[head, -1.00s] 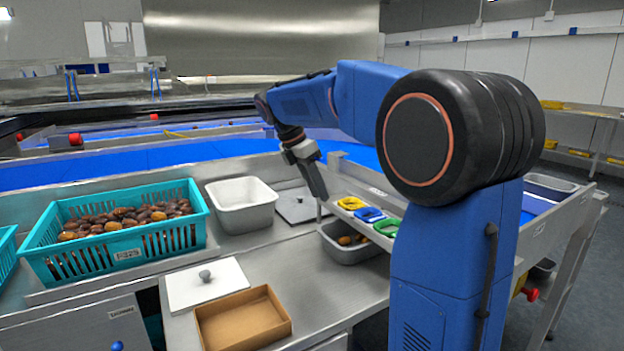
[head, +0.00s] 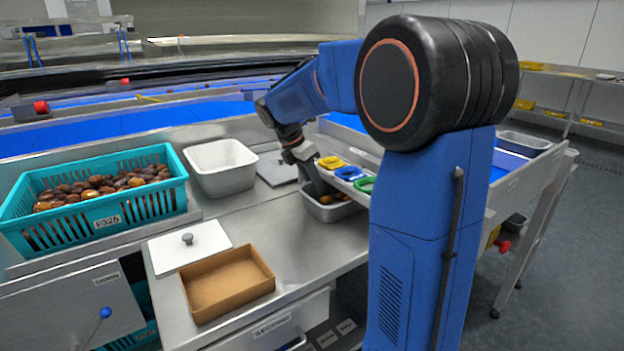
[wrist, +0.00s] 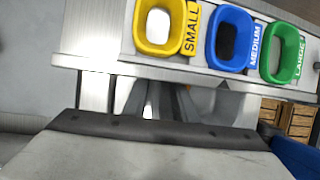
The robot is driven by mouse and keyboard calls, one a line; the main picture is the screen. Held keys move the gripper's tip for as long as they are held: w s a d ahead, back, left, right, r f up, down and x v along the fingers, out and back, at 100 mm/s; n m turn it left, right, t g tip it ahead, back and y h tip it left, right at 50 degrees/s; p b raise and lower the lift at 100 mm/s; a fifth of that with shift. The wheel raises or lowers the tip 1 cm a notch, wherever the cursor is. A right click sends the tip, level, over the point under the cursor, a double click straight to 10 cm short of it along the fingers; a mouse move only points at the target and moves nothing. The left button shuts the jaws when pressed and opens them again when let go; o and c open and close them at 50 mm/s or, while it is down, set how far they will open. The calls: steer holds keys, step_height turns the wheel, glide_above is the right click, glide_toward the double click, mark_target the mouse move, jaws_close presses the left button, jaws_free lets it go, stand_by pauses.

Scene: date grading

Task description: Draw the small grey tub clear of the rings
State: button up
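The small grey tub (head: 338,212) stands on the steel bench, partly beneath the ring shelf, with a few brown dates (head: 334,199) inside. The yellow (head: 331,163), blue (head: 350,173) and green (head: 365,184) rings sit in the shelf above it. In the wrist view they are labelled small (wrist: 160,48), medium (wrist: 213,65) and large (wrist: 266,80). My gripper (head: 317,187) points down at the tub's back left side, its tips overlapping the rim in the picture. Contact and finger gap are unclear. In the wrist view the fingers (wrist: 168,104) are partly hidden below the shelf edge.
A white-lined grey bin (head: 222,183) and a flat grey lid (head: 276,170) lie left of my gripper. A teal crate of dates (head: 105,223), a white lid with a knob (head: 205,253) and a brown box (head: 228,307) stand further left and nearer. The bench before the tub is clear.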

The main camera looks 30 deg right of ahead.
jaws_close()
